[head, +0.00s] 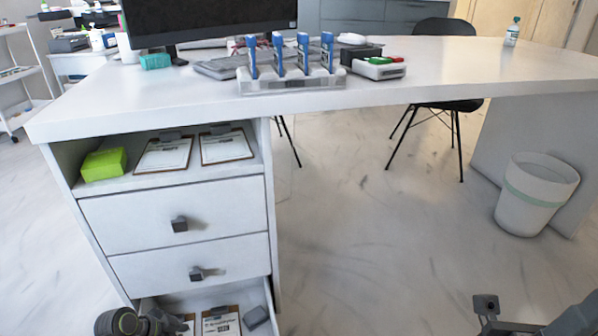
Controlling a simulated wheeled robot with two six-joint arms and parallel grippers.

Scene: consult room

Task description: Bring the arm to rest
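Dark rounded parts of my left arm show at the bottom left edge, in front of the open bottom drawer (207,298) of the white desk. The fingertips of my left gripper cannot be made out there. Grey parts of my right arm and gripper (487,305) show at the bottom right corner, over the floor and apart from the furniture. They are cut off by the frame, so I cannot tell how wide the fingers stand. Nothing held shows at either arm.
The open drawer holds clipboards (221,322) and a small grey item (255,317). Two closed drawers and a shelf with a green box (104,164) are above. The desk (440,70) carries a blue-topped rack (290,80). A bin (535,195) stands right; mid floor is clear.

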